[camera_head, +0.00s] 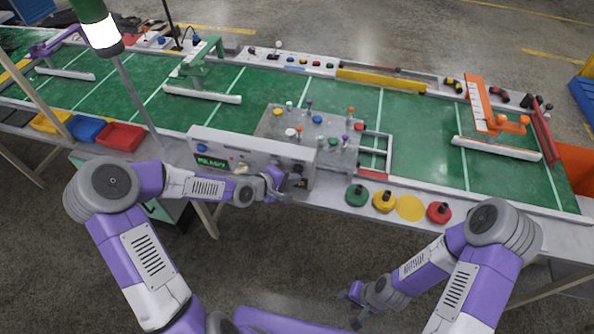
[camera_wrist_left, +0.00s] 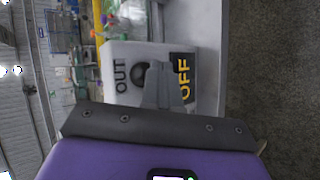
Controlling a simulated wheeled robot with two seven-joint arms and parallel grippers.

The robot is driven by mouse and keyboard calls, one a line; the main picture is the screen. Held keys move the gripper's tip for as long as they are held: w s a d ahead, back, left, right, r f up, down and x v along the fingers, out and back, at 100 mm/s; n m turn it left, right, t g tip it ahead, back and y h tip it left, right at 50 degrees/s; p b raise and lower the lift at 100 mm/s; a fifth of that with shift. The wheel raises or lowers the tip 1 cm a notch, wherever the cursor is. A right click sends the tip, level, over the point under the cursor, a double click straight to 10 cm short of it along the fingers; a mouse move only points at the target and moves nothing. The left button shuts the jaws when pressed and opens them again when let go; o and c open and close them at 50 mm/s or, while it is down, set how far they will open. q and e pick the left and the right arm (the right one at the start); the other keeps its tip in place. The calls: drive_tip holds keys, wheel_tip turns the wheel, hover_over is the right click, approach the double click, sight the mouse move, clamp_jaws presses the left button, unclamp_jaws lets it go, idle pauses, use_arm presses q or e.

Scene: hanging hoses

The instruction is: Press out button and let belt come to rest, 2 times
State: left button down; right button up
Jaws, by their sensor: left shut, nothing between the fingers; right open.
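The control box (camera_head: 245,148) stands at the front edge of the green belt (camera_head: 405,140), with a lit display on its face. In the left wrist view a round black button (camera_wrist_left: 138,73) sits beside the word OUT (camera_wrist_left: 120,76) on a pale panel. A black OFF label (camera_wrist_left: 183,68) is on its other side. My left gripper (camera_head: 277,184) is at the right end of the box; in the wrist view its shut, empty fingers (camera_wrist_left: 160,78) point at the panel between button and label. Contact cannot be told. My right gripper (camera_head: 352,301) is open, low in front of the table.
Green, yellow and red mushroom knobs (camera_head: 438,212) and a flat yellow disc (camera_head: 410,208) lie along the front edge, right of the box. Colored bins (camera_head: 120,136) are at the left. A lamp pole (camera_head: 135,90) rises before the belt. Open floor lies in front.

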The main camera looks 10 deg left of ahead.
use_arm(q)
drive_tip(key=shift+w, duration=0.55)
idle(0.7)
drive_tip(key=shift+s, duration=0.2)
drive_tip(key=shift+s+p, duration=0.4)
drive_tip(key=shift+s, duration=0.35)
drive_tip(key=shift+s+a+p, duration=0.1)
drive_tip(key=shift+s+p, duration=0.55)
drive_tip(key=shift+s, duration=1.85)
idle(2.3)
drive_tip(key=shift+s+p, duration=0.95)
drive_tip(key=shift+s, duration=0.95)
